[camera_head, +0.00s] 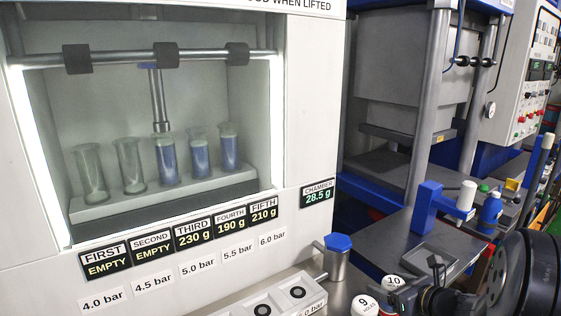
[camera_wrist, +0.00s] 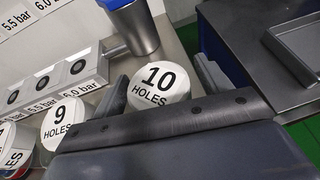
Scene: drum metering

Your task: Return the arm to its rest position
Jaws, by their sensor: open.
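My gripper (camera_wrist: 165,85) is open. Its two grey fingers show in the wrist view on either side of a white round cap marked "10 HOLES" (camera_wrist: 158,86). I see no contact between the fingers and the cap, and I cannot tell how far above it they are. In the head view my dark gripper (camera_head: 436,272) is at the lower right, close to the 10 cap (camera_head: 392,282). My arm enters from the right edge.
A cap marked "9 HOLES" (camera_head: 365,304) sits beside the 10 cap. A metal cup with a blue top (camera_head: 338,258) stands behind them. The white cabinet (camera_head: 315,130) holds several cylinders, some with blue contents. A blue stand (camera_head: 427,210) and blue bottle (camera_head: 490,212) are at right.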

